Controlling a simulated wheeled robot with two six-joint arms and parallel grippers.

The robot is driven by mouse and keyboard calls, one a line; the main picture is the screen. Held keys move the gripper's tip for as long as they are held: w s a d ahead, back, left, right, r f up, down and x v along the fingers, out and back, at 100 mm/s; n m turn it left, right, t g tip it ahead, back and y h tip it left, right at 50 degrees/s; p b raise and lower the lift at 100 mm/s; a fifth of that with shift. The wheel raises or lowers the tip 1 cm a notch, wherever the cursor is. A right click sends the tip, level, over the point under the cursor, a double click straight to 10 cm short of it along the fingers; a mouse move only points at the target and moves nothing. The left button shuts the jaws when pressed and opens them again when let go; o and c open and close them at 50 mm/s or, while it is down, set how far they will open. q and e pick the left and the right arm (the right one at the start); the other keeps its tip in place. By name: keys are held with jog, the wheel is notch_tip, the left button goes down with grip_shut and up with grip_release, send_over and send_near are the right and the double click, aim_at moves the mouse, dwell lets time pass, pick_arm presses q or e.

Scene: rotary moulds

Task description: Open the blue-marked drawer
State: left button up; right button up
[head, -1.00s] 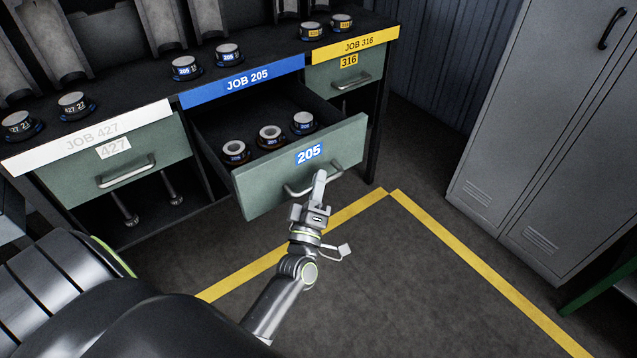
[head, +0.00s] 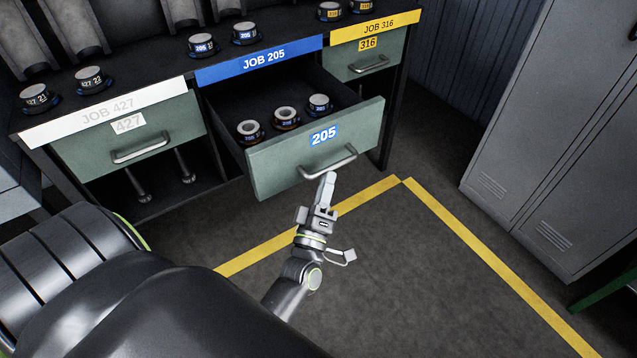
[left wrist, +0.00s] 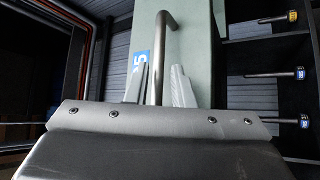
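The blue-marked drawer (head: 280,178) is green with a blue 205 label (head: 323,135) and stands pulled out beneath the blue JOB 205 strip (head: 262,60). Several round dark parts sit inside it. Its bar handle (head: 328,163) is on the front panel. In the left wrist view the two fingers (left wrist: 158,88) stand apart, one to each side of the handle bar (left wrist: 163,45) as seen from there. My right gripper is not in view.
A drawer marked 427 (head: 128,140) at left and one marked 316 (head: 365,60) at right are shut. Grey lockers (head: 565,130) stand at right. Yellow floor lines (head: 480,255) bound clear floor before the bench (head: 190,200).

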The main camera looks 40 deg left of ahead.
pick_arm(q)
jog(key=v, duration=0.7)
jog(key=shift+s, duration=0.3)
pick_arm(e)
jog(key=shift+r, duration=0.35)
pick_arm(q)
jog(key=shift+d+f, duration=0.1)
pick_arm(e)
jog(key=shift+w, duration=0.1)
